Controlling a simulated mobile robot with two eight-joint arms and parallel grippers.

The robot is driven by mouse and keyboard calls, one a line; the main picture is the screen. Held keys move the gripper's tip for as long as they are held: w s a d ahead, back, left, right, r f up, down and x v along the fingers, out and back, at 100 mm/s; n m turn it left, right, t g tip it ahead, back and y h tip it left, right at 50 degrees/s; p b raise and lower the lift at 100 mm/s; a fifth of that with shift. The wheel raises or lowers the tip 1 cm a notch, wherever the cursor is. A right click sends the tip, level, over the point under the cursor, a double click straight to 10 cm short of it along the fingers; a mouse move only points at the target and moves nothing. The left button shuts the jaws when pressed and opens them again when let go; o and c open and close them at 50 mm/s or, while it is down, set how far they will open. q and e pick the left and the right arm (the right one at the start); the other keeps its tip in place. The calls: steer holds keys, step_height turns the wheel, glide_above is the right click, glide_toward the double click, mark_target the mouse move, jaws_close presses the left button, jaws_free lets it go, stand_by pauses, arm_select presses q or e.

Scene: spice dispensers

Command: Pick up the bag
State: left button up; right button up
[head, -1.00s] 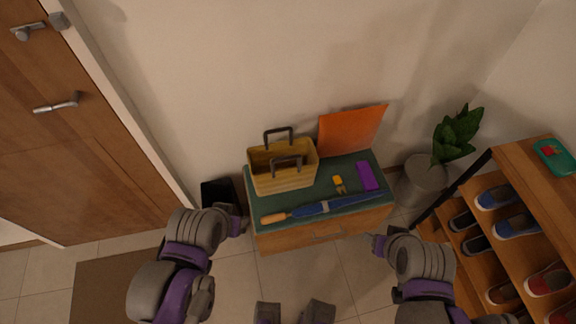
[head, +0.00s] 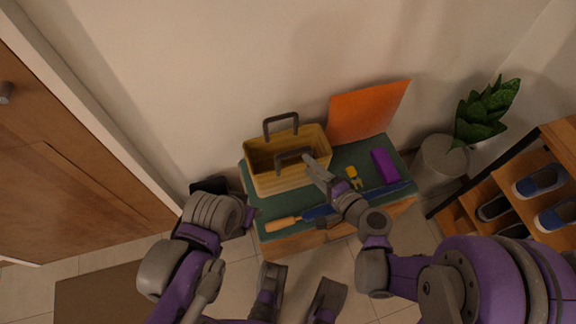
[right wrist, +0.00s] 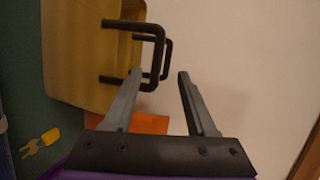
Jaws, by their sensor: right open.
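The yellow bag (head: 262,162), open at the top with two dark handles, stands upright on a cabinet with a green top. In the right wrist view the bag (right wrist: 85,50) is at the upper left and its dark handles (right wrist: 150,62) stick out to the right. My right gripper (head: 312,168) is open at the bag's right side, near the front handle. In the right wrist view its left finger overlaps the handles; I cannot tell whether it touches them. My left gripper (head: 248,215) is low at the cabinet's front left, away from the bag; its jaws are unclear.
On the cabinet top (head: 355,155) are a blue umbrella (head: 385,191), keys with a yellow tag (head: 353,174), a purple item (head: 385,165) and an orange panel (head: 365,112). A plant (head: 485,110) and shoe rack (head: 540,160) stand right. The wall is close behind.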

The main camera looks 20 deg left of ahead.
mark_target(287, 156)
steer(key=x, duration=1.1)
steer(key=shift+w+f+m+t+b, duration=0.2)
steer(key=shift+w+m+t+b, duration=0.1)
steer(key=shift+w+b, duration=0.1)
jaws_close()
